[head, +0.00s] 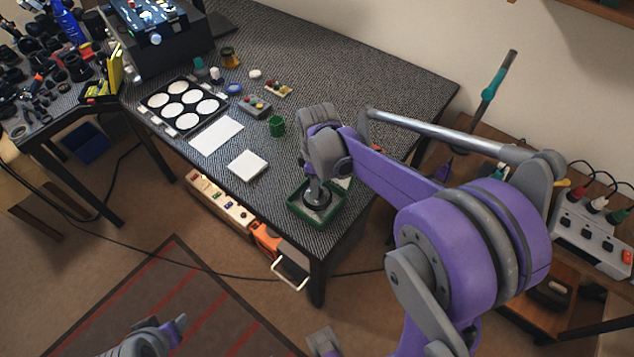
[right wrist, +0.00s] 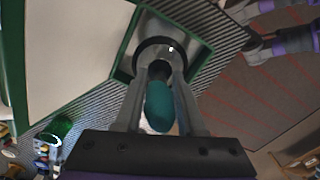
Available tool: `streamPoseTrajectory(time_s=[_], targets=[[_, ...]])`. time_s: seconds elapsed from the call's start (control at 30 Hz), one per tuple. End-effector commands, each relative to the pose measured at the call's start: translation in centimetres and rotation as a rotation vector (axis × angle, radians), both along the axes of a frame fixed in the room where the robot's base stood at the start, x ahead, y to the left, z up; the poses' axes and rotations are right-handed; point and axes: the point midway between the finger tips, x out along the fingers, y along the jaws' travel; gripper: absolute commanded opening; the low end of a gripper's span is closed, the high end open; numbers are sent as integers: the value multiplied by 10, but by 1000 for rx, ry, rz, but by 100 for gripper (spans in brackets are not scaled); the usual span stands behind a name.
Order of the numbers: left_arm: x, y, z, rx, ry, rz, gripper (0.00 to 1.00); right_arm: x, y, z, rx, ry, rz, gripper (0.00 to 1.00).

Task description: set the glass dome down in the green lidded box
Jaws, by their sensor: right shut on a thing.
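The green box (head: 293,207) sits at the table's front right corner; it also shows in the right wrist view (right wrist: 124,62). My right gripper (head: 315,186) points down over it. In the right wrist view, my right gripper (right wrist: 160,78) is shut on a teal-ended tool (right wrist: 158,106) with a dark stem. Past the fingertips, a round piece with a dark rim and pale middle (right wrist: 158,46), apparently the glass dome, is within the box's outline. I cannot tell whether it touches the floor. My left gripper (head: 165,333) is at the bottom edge, its jaws unclear.
A green cup (head: 276,126), a white block (head: 247,165), a white sheet (head: 216,134) and a tray of white discs (head: 184,105) lie left of the box. A green-edged pale panel (right wrist: 62,50) rises beside the box. Table edges lie close to the box.

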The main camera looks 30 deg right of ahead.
Motion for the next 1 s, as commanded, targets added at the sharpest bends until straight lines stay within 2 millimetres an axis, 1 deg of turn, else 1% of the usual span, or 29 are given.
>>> streamPoseTrajectory(time_s=[0.53,1.0], targets=[[-2,0,-13,0,5,0,50,0,0,-17,0,0,0,0],[-2,0,-14,0,5,0,50,0,0,-18,0,0,0,0]])
